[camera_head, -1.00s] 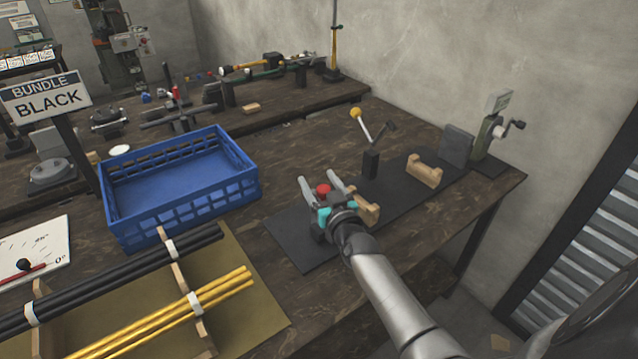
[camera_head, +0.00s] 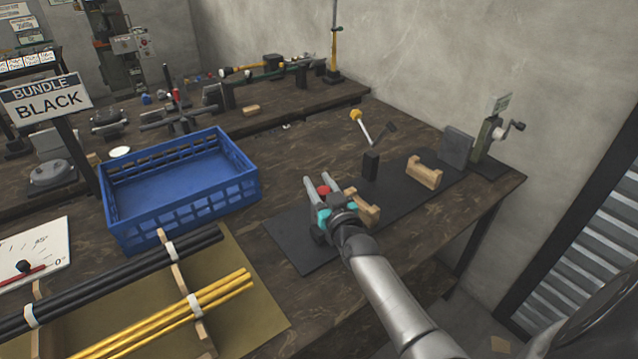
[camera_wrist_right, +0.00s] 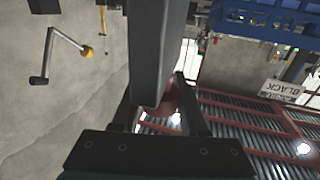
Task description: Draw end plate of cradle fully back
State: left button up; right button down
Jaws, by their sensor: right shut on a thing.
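The cradle stands on a black base mat (camera_head: 290,240) with wooden rests (camera_head: 424,172) along it and an upright grey plate (camera_head: 457,147) at its far right end. A red knob (camera_head: 323,190) is at the near left end, between the fingers of my right gripper (camera_head: 322,184). In the right wrist view my right gripper (camera_wrist_right: 160,115) is shut on the red knob (camera_wrist_right: 168,103), beside a dark grey slab (camera_wrist_right: 151,50). The end plate at this near end is mostly hidden by my gripper in the head view. My left gripper is not in view.
A yellow-knobbed lever (camera_head: 362,127) stands behind the cradle, and a crank device (camera_head: 492,135) at its far right end. A blue crate (camera_head: 180,190) is to the left. Black rods (camera_head: 110,275) and yellow rods (camera_head: 200,300) lie in front of the crate.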

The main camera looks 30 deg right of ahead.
dwell(0.9)
jog(key=a+p, duration=0.3)
jog(key=a, duration=0.5)
jog(key=shift+s+p, duration=0.3)
jog(key=shift+p, duration=0.05)
jog(key=shift+f, duration=0.1)
jog(key=shift+c, duration=2.2)
grip_release()
jog(key=shift+a, duration=0.1)
jog(key=s+a+p, duration=0.2)
jog(key=s, duration=1.3)
jog(key=shift+a, duration=0.3)
